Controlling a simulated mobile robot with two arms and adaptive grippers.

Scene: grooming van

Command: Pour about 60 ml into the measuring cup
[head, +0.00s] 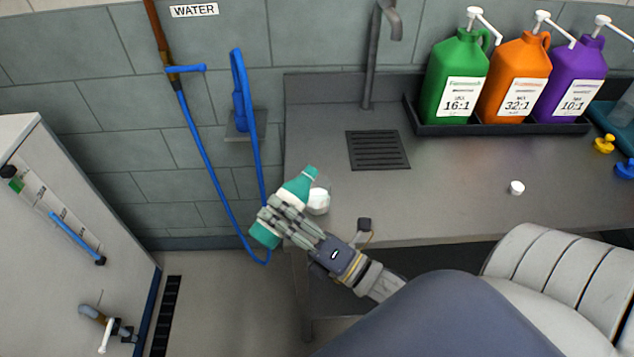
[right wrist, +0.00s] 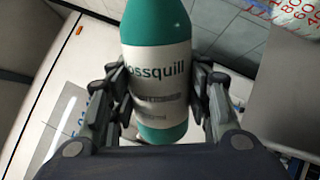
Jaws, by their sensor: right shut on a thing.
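A teal bottle (head: 298,186) with a white label is in my right gripper (head: 276,215), at the counter's left front edge. The bottle is tilted, its upper end toward the upper right, beside or over the measuring cup (head: 319,201). The cup is clear and looks white inside; the bottle and fingers partly cover it. In the right wrist view the bottle (right wrist: 158,25) stands between the two fingers, which press on its label. The cup (right wrist: 297,14) shows there at the top right corner with red markings. The liquid level cannot be read. My left gripper is out of view.
A small white cap (head: 517,188) lies on the counter (head: 450,190). Green (head: 456,80), orange (head: 514,78) and purple (head: 573,80) pump jugs stand in a black tray at the back right. A drain grate (head: 378,150) and blue hose (head: 206,160) are nearby.

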